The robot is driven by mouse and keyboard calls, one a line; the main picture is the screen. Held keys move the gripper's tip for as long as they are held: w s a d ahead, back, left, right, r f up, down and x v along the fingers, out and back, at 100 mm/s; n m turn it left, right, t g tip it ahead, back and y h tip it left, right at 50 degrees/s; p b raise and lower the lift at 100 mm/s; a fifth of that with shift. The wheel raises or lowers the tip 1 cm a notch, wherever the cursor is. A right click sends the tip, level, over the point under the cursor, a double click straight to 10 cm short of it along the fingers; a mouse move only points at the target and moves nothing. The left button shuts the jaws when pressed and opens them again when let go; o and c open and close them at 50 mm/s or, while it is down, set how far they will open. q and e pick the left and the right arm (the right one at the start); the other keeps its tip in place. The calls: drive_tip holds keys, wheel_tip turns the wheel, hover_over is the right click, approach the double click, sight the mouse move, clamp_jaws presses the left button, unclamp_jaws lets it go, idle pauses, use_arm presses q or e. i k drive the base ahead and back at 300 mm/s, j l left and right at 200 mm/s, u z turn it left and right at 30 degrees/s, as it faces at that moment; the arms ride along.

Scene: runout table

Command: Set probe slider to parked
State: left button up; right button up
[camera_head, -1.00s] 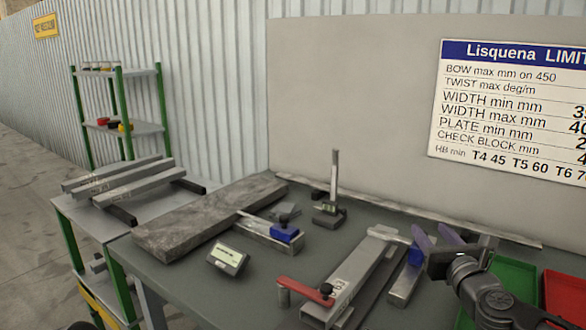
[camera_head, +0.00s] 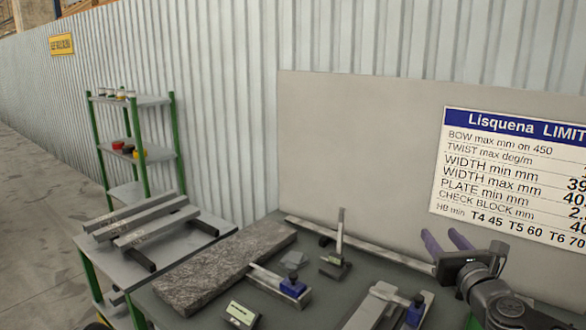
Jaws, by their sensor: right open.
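Two blue blocks sit on metal pieces on the grey table, and the frames do not show which is the probe slider. One blue block (camera_head: 293,287) is on a flat metal bar beside the stone slab (camera_head: 225,268). The other blue block (camera_head: 415,311) is on a narrow metal piece at the bottom edge, partly cut off. My right gripper (camera_head: 448,239) is open, with purple fingers apart and nothing between them. It is above the table, up and right of the second blue block and clear of it. My left gripper is not in view.
A small upright gauge stand (camera_head: 337,262) and a display unit (camera_head: 241,314) are on the table. A metal fixture (camera_head: 372,308) lies at the bottom edge. A long bar (camera_head: 370,248) lies along the back panel. A side table with steel bars (camera_head: 150,222) stands left.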

sight(416, 309)
drive_tip(key=k+j, duration=0.65)
drive_tip(key=k, duration=0.25)
